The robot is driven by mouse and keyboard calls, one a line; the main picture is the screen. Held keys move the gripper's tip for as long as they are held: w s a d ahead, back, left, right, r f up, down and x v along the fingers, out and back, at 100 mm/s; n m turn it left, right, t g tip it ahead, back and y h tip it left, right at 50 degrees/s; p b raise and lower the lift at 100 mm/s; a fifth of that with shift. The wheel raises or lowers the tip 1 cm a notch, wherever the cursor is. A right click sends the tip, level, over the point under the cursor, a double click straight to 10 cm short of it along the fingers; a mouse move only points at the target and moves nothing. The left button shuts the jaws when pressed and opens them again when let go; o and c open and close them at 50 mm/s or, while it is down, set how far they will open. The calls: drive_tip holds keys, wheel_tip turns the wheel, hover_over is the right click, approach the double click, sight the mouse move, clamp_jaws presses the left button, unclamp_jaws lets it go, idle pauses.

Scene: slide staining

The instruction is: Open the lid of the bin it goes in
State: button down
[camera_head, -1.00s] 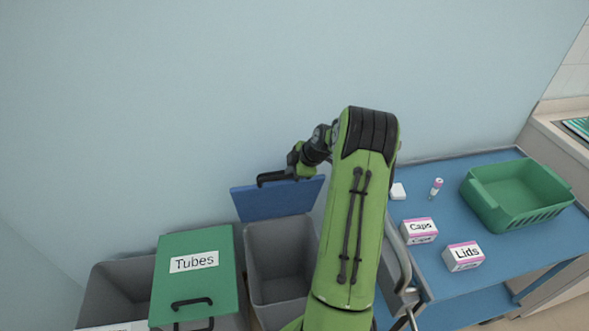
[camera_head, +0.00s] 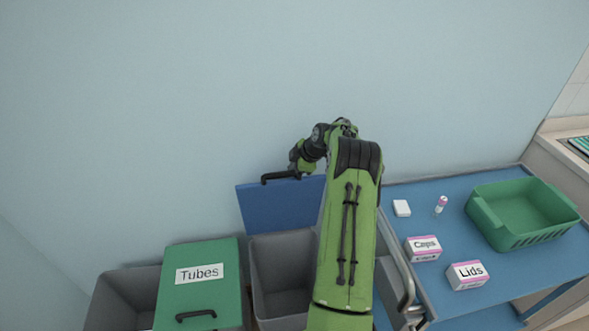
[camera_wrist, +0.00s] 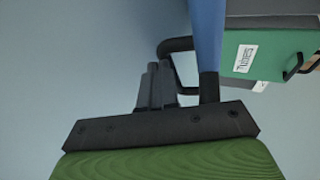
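The blue bin lid (camera_head: 285,207) stands raised and steeply tilted behind an open grey bin (camera_head: 283,275), near the wall. A black handle (camera_head: 280,177) sits near its upper edge. My gripper (camera_head: 297,166) is at the right part of this handle. In the wrist view my gripper's fingers (camera_wrist: 157,82) are close together at the handle bar (camera_wrist: 172,65), beside the blue lid's edge (camera_wrist: 207,40). They appear shut on the bar, though the contact is partly hidden. My arm hides the right side of the bin.
A shut green lid marked Tubes (camera_head: 205,295) is left of the open bin. Another grey bin (camera_head: 120,296) stands open farther left. The blue bench (camera_head: 400,225) at right holds Caps (camera_head: 423,249) and Lids (camera_head: 467,275) boxes, a small vial (camera_head: 440,205) and a green basket (camera_head: 488,228).

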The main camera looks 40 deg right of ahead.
drive_tip(key=p+v, duration=0.1)
drive_tip(key=v, duration=1.4)
drive_tip(key=shift+s+r, duration=0.2)
drive_tip(key=shift+r, duration=0.05)
